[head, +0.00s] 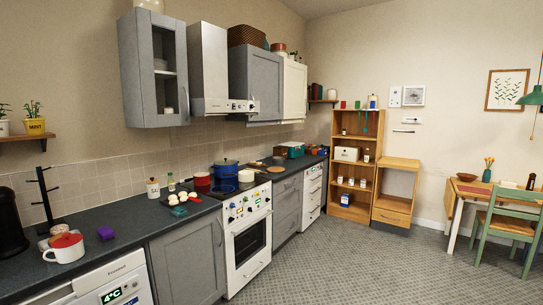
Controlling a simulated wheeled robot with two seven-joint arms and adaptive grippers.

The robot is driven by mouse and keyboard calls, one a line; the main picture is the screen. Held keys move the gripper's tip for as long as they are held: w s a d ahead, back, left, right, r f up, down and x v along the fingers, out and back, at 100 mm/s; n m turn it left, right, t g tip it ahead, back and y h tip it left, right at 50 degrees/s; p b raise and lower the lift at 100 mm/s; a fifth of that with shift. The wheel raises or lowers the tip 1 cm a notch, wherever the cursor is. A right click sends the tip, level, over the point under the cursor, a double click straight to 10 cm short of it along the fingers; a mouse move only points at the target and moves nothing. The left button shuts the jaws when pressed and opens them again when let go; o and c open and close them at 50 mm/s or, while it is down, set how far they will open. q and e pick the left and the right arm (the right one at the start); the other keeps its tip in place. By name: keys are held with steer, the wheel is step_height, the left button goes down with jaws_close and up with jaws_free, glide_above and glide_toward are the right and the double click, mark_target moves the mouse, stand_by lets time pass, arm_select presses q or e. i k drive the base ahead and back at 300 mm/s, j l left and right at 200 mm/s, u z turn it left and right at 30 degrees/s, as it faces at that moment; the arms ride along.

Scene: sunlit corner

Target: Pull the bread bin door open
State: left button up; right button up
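A white box (347,154) with a small dark mark on its front stands on a shelf of the wooden shelf unit at the far end of the room. It may be the bread bin, but it is too small to tell for certain. I cannot make out a door or handle on it, or whether it is open. Neither of my grippers nor my arms shows in the head view.
Grey tiled floor (330,265) is clear in front of the wooden shelf unit (334,186). A low wooden cabinet (392,217) stands right of it. The counter and white oven (248,245) line the left. A table (463,187) and green chair (506,222) stand right.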

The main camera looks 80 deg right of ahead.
mark_target(341, 154)
steer(key=z, duration=3.6)
steer(key=i, duration=0.85)
